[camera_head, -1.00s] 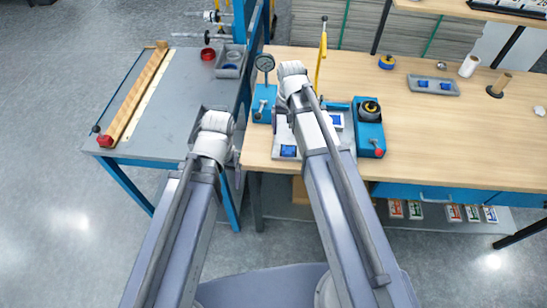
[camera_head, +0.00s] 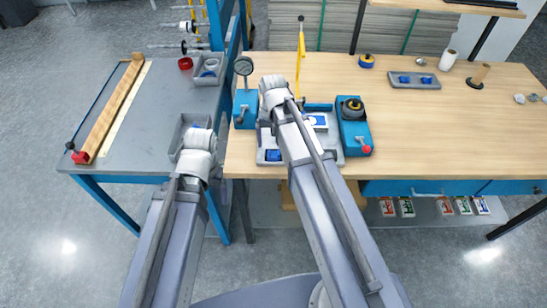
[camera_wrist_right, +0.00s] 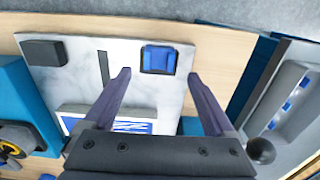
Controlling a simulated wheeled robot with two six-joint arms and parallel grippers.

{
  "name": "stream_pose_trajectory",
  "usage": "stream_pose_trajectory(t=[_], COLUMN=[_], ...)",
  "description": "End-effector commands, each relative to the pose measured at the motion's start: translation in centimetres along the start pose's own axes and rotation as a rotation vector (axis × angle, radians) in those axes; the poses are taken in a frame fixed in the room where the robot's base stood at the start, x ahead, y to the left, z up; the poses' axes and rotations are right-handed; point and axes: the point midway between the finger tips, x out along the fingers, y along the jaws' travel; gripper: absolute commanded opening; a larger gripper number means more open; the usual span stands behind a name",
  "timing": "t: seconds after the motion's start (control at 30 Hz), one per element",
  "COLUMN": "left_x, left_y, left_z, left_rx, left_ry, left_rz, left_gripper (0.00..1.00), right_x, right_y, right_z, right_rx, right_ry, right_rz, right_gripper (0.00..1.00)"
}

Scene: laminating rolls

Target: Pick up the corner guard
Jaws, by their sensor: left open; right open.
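A small blue piece (camera_wrist_right: 158,59), which looks like the corner guard, sits in a dark recess of a pale board (camera_wrist_right: 185,103). In the head view the blue piece (camera_head: 272,155) is at the board's front left. My right gripper (camera_wrist_right: 160,76) is open over the board. Its two fingers appear to either side of the blue piece, with nothing between them; whether they touch anything is unclear. In the head view my right forearm hides its fingers and part of the board. My left gripper (camera_head: 198,145) is by the grey side table, its fingers hidden.
A blue device with a black knob (camera_head: 352,120) stands right of the board, a dial gauge (camera_head: 244,68) left. A grey tray (camera_head: 413,80) with blue pieces lies further back. The side table (camera_head: 135,125) holds a wooden bar (camera_head: 108,110). The bench's right side is mostly clear.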

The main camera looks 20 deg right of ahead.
Motion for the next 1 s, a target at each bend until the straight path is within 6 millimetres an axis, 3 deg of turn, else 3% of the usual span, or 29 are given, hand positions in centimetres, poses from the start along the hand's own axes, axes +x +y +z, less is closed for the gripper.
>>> stream_pose_trajectory(t=[0.03,0.2,0.53,1.0], left_x=[1.3,3.2,3.3,3.3], left_y=[0.1,0.3,0.3,0.3], left_z=[-0.1,-0.2,-0.2,-0.2], left_rx=[0.0,0.0,0.0,0.0], left_ry=[0.0,0.0,0.0,0.0], left_rz=[0.0,0.0,0.0,0.0], left_gripper=[0.89,0.89,0.89,0.89], right_x=[1.3,3.3,3.4,3.4], right_y=[0.2,0.2,0.2,0.2], right_z=[0.2,0.2,0.2,0.2], right_rx=[0.0,0.0,0.0,0.0], right_ry=[0.0,0.0,0.0,0.0], right_rz=[0.0,0.0,0.0,0.0], right_gripper=[0.9,0.9,0.89,0.36])
